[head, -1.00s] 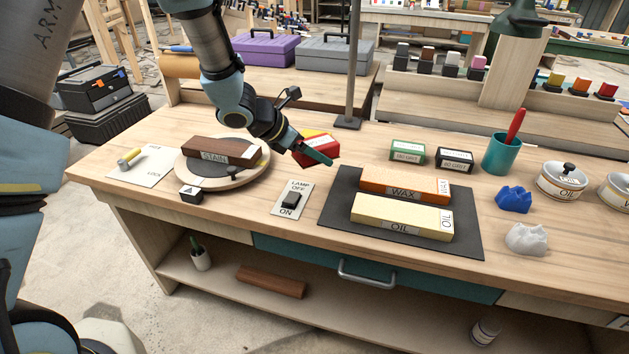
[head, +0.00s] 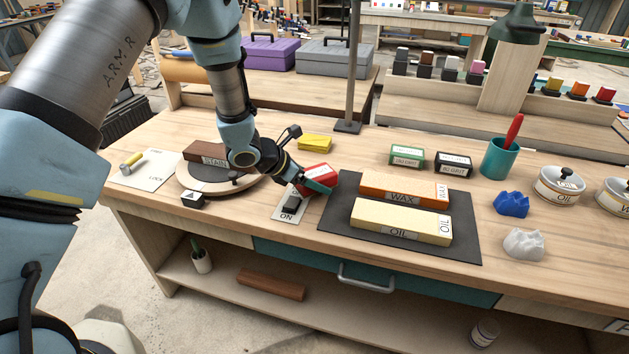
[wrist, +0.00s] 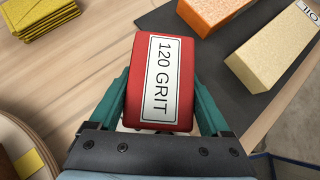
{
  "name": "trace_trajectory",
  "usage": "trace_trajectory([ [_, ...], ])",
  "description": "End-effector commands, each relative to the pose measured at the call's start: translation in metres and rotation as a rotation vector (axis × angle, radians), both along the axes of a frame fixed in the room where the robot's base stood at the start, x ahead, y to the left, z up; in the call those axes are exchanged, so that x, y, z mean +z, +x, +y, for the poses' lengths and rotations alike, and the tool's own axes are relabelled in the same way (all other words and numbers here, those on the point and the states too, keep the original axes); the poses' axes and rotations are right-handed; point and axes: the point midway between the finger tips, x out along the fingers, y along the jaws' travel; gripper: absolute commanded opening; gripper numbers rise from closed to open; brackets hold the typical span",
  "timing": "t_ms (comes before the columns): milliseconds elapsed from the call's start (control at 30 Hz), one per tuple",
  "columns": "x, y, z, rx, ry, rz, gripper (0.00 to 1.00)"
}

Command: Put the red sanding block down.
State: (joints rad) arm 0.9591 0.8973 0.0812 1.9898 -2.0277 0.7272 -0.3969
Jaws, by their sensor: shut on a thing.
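The red sanding block (head: 318,176) is held in my gripper (head: 312,186), beside the left edge of the dark mat. In the wrist view the red block (wrist: 137,80), labelled "120 GRIT", sits between the two teal fingers of my gripper (wrist: 160,98). The fingers are shut on its sides. In the head view the block partly covers the lamp switch card. I cannot tell how high the block is above the bench.
The dark mat (head: 465,250) bears an orange WAX block (head: 400,190) and a cream OIL block (head: 395,219). Yellow sheets (head: 314,143) lie behind. The lamp switch (head: 291,204) is close in front. A round turntable (head: 190,186) bears a STAIN block (head: 207,152). Green and black grit blocks stand behind the mat.

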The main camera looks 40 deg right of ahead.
Motion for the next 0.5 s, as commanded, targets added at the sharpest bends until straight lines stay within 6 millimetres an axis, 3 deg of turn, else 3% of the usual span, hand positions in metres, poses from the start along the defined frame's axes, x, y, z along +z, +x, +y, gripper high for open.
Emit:
trace_trajectory([
  [500,-0.0117,0.0001,0.0001,0.001,0.000,0.001,0.00],
])
